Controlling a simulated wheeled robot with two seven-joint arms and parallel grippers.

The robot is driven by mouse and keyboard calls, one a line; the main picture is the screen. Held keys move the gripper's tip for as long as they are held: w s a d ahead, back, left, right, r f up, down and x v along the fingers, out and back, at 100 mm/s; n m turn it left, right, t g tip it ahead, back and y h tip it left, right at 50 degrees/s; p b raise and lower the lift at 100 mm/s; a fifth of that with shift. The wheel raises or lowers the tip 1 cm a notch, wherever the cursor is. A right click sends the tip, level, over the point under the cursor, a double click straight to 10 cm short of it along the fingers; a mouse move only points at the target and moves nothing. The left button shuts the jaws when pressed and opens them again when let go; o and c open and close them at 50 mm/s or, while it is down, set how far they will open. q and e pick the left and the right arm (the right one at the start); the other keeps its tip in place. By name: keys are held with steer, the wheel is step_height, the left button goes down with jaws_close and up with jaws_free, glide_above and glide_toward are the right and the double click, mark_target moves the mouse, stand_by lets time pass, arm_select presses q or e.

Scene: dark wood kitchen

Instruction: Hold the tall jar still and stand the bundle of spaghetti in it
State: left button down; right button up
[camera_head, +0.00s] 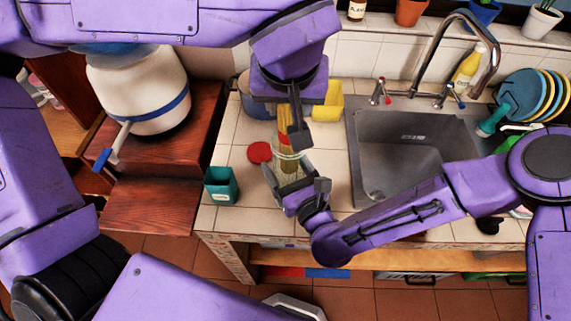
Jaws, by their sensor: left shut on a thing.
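The bundle of spaghetti (284,119) is a thin yellow upright bunch. My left gripper (297,140) points down from above and is shut on it, hiding part of it. The tall jar (288,163) is clear glass and stands on the tiled counter, below the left gripper. Yellow strands show through the glass, so the bundle's lower part looks to be within the jar's outline; its depth is unclear. My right gripper (297,180) is low at the jar's front, with fingers spread to either side. I cannot tell whether both touch the glass.
A red lid (260,152) lies left of the jar. A teal container (221,186) stands at the counter's left front. A yellow container (327,101) and a pot (256,100) are behind. The sink (405,150) is right, with a dish rack beyond it.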

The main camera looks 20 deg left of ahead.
arm_select(q)
steer(key=shift+f, duration=0.85)
steer(key=shift+c, duration=2.4)
jaws_free()
steer(key=v, duration=1.2)
